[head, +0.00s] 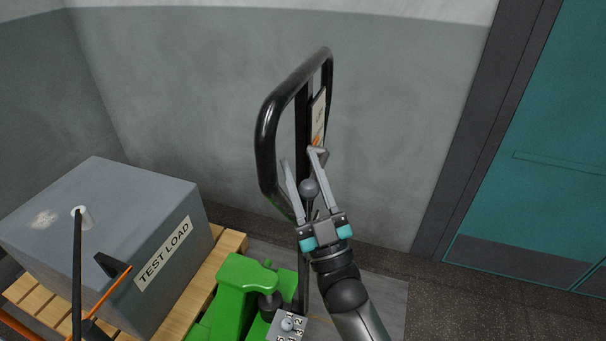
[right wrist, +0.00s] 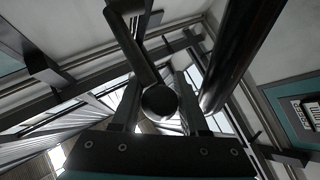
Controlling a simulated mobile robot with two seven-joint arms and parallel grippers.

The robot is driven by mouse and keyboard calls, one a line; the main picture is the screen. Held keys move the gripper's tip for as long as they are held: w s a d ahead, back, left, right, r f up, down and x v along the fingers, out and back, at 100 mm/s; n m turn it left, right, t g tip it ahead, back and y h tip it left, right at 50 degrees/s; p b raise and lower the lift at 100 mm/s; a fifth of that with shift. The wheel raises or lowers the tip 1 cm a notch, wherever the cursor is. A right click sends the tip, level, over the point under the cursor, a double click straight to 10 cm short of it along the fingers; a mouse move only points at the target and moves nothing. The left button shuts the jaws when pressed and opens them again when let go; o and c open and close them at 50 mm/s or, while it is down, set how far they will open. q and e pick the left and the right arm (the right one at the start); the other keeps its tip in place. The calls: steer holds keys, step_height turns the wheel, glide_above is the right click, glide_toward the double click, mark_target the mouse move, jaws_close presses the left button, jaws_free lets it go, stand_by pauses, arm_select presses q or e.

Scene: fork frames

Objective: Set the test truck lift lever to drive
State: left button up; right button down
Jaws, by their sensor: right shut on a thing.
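The test truck is a green pallet truck (head: 236,297) at the lower middle of the head view. Its black loop handle (head: 268,145) rises toward the wall and carries a pale label plate (head: 319,118) with an orange mark. The lift lever ends in a dark round knob (head: 309,187) inside the loop. My right gripper (head: 303,158) reaches up from below and is shut on the knob, with a finger on each side. The knob (right wrist: 159,102) also shows between the fingers in the right wrist view. The label's lettering is too small to read. My left gripper is not in view.
A grey box marked TEST LOAD (head: 107,245) stands on a wooden pallet (head: 228,244) at the left. A small numbered plate (head: 287,326) is at the bottom. A grey wall is behind the handle. A teal door (head: 560,120) is at the right, with clear dark floor before it.

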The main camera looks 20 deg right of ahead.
steer(key=shift+c, duration=2.2)
jaws_free()
